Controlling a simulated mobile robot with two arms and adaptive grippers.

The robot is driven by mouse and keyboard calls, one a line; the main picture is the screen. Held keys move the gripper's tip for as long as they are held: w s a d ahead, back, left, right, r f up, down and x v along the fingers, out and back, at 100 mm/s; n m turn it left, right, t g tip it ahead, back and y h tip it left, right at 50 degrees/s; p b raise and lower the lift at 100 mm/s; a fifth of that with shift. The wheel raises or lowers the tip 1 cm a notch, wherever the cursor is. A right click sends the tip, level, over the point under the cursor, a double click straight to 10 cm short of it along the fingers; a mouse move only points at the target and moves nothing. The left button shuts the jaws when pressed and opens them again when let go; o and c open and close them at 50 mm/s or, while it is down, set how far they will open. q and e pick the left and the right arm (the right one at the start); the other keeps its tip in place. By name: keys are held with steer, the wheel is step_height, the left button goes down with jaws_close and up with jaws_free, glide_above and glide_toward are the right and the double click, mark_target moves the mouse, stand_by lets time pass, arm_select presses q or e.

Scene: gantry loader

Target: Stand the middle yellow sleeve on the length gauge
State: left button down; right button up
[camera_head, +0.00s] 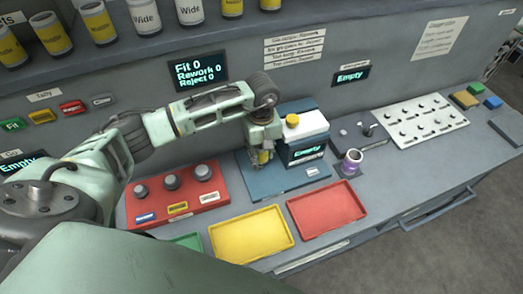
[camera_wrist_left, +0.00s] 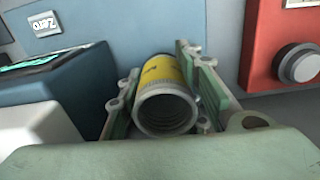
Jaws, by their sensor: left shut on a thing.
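My left gripper (camera_head: 262,160) is shut on a yellow sleeve (camera_head: 264,156) with a pale rim, low over a blue plate (camera_head: 258,186). In the left wrist view the sleeve (camera_wrist_left: 161,72) lies between the two finger pads, its open, ridged end facing the camera. Beside it, a dark blue unit (camera_head: 304,150) with a white top and an "Empty" display stands on the plate; this looks like the length gauge. The unit also shows in the wrist view (camera_wrist_left: 55,88). I cannot tell whether the sleeve touches the plate. My right gripper is not in view.
A red block (camera_head: 208,203) with three grey knobs is left of the plate. A yellow tray (camera_head: 250,252) and a red tray (camera_head: 328,229) lie in front. A purple part (camera_head: 352,157) stands to the right, near a white pegged board (camera_head: 421,119). Labelled cylinders line the shelf.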

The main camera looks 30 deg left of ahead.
arm_select(q)
steer(key=shift+f+b, duration=0.4)
steer(key=shift+f, duration=0.45)
steer(key=shift+f+b, duration=0.6)
steer(key=shift+b, duration=0.15)
steer(key=shift+f, duration=0.15)
steer(key=shift+f+b, duration=0.1)
steer(key=shift+b, duration=0.2)
steer(key=c, duration=1.5)
jaws_free()
steer(key=shift+c, duration=0.2)
steer(key=o, duration=0.4)
steer(key=shift+c, duration=0.2)
